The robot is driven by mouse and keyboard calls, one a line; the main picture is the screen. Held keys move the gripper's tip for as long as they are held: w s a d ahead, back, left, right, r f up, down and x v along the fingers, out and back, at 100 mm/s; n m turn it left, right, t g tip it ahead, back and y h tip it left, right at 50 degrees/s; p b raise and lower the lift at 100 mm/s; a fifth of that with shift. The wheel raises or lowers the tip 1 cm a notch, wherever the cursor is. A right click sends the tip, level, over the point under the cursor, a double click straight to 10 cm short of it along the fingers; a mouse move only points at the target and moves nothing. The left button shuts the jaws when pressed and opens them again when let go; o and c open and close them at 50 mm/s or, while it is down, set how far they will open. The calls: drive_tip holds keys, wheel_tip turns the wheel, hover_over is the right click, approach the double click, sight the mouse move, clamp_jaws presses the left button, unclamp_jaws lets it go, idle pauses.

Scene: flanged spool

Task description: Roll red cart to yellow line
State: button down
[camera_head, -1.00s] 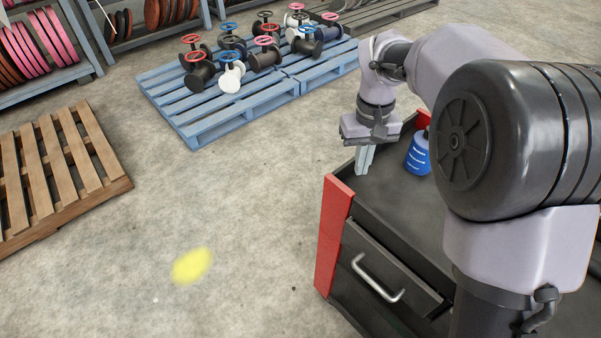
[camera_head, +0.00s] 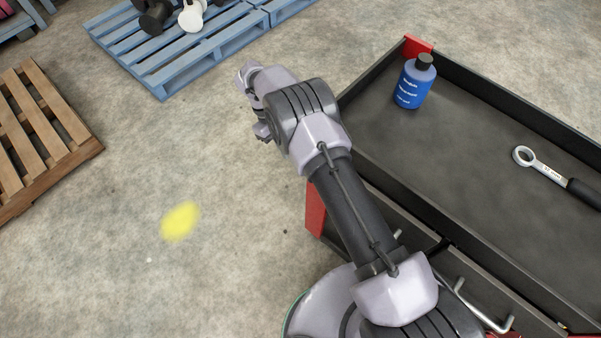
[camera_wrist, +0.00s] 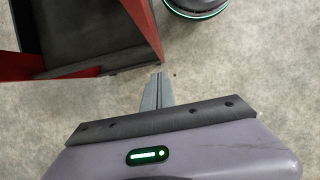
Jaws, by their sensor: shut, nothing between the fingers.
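The red and black cart (camera_head: 315,210) stands at the right in the head view, with a black tray top and red corners. My arm crosses in front of its near left side and hides part of it. A blurry yellow spot (camera_head: 180,221) lies on the floor left of the cart; I see no yellow line. In the wrist view my gripper (camera_wrist: 158,78) is shut and empty, over bare floor. The cart's red frame (camera_wrist: 148,28) is just beyond the fingertips, up and left, with a visible gap.
On the cart are a blue bottle (camera_head: 414,82) and a wrench (camera_head: 545,170). A wooden pallet (camera_head: 40,130) lies at left, and a blue pallet (camera_head: 190,62) with spools lies behind. The floor between the cart and the yellow spot is clear.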

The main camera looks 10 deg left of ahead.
drive_tip(key=s+d+f+b, duration=0.3)
drive_tip(key=s+d+f, duration=0.1)
drive_tip(key=f, duration=0.3)
drive_tip(key=shift+d, duration=0.75)
drive_tip(key=shift+r, duration=0.1)
